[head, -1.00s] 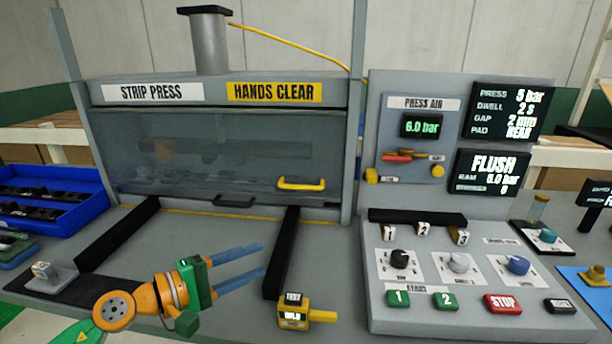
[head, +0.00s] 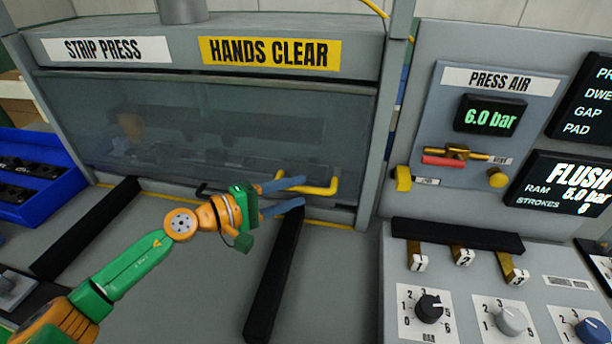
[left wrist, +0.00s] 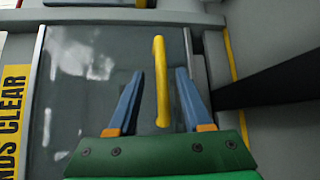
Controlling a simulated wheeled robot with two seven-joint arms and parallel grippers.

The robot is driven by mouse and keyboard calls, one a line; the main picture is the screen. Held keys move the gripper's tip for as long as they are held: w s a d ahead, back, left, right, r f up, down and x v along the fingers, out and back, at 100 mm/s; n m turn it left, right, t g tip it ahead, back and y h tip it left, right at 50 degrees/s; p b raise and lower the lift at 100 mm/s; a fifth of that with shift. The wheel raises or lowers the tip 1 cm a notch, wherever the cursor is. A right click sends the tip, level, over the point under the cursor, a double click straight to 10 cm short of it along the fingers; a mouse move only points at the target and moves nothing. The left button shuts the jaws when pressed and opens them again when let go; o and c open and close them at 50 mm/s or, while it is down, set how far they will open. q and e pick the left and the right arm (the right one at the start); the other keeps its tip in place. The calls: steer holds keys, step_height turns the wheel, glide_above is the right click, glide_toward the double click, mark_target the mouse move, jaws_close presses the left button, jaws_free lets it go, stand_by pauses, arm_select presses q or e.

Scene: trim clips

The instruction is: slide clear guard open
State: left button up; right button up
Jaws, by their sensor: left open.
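The clear guard (head: 130,150) is a see-through panel across the front of the strip press, and it is down. Its yellow handle (head: 325,188) sits low on the panel's right side. My left gripper (head: 303,191) is open in front of the handle, with blue fingers pointing at it. In the left wrist view the yellow handle (left wrist: 160,80) lies between the two open fingers (left wrist: 157,85), with a gap showing on each side. The guard also shows there (left wrist: 75,80). My right gripper is not in view.
Two black rails (head: 275,275) run forward from the press on the grey bench. A control panel (head: 440,255) with dials and numbered switches stands to the right. A blue bin (head: 45,195) of dark parts is at the left. The bench between the rails is mostly clear.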

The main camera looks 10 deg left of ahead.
mark_target(301, 190)
arm_select(q)
steer(key=x, duration=0.3)
steer(key=shift+w+d+f, duration=0.1)
steer(key=shift+w+f, duration=0.15)
steer(key=shift+w, duration=0.15)
steer(key=shift+s+r, duration=0.1)
steer(key=shift+s, duration=0.05)
steer(key=shift+c, duration=0.2)
steer(key=shift+s, duration=0.1)
jaws_close()
steer(key=shift+r, duration=0.1)
stand_by(0.5)
